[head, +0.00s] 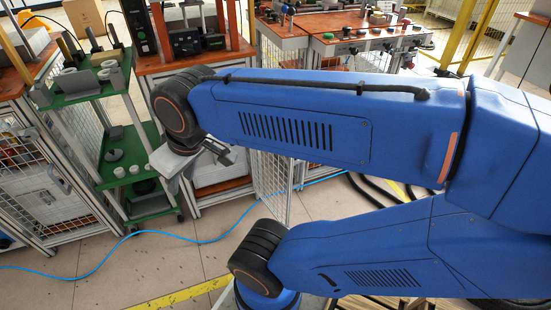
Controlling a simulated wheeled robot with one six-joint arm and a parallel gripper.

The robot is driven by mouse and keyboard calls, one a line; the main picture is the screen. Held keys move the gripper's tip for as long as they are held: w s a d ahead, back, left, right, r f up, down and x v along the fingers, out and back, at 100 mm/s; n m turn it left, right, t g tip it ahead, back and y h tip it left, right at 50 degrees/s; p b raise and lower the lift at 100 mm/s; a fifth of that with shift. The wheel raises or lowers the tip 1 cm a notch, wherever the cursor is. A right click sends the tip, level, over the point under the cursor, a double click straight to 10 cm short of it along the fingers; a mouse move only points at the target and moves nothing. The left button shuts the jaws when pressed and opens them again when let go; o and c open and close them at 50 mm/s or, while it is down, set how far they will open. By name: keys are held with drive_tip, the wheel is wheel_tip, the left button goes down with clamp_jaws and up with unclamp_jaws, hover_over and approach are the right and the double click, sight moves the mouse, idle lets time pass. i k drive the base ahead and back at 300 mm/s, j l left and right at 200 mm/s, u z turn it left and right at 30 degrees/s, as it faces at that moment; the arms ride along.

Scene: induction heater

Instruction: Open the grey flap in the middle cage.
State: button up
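The middle cage (195,206) stands under the orange-topped bench in the head view. A mesh panel (271,187) stands at its right side, angled out from the front like an open door. Inside is a pale grey surface (222,174), partly hidden behind my gripper and wrist; I cannot tell whether it is the flap or whether it is open. My gripper (228,156) is in front of the cage's upper part, beside the mesh panel. It looks empty, but its fingers are too small and overlapped to show their opening. I cannot tell whether it touches anything.
A green shelf cart (128,150) holding small grey parts stands left of the middle cage. A left cage (50,195) with closed mesh is beyond it. A blue hose (190,239) crosses the floor, and dark cables (368,192) lie at the right.

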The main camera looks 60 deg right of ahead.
sight(208, 157)
drive_tip(key=k+l, duration=0.15)
drive_tip(key=l, duration=0.25)
drive_tip(key=k+l, duration=0.15)
drive_tip(key=l, duration=0.25)
drive_tip(key=k+l+u, duration=0.1)
drive_tip(key=l, duration=0.3)
drive_tip(key=k+l, duration=0.2)
drive_tip(key=l, duration=0.2)
drive_tip(key=k+l, duration=0.15)
drive_tip(key=l, duration=0.25)
drive_tip(key=k+l+u, duration=0.1)
drive_tip(key=l, duration=0.25)
drive_tip(key=k+l, duration=0.25)
drive_tip(key=l, duration=0.15)
drive_tip(key=i+l+u, duration=0.3)
drive_tip(key=i+l, duration=0.2)
drive_tip(key=j+u, duration=0.25)
drive_tip(key=l+z, duration=0.25)
drive_tip(key=i+j, duration=0.05)
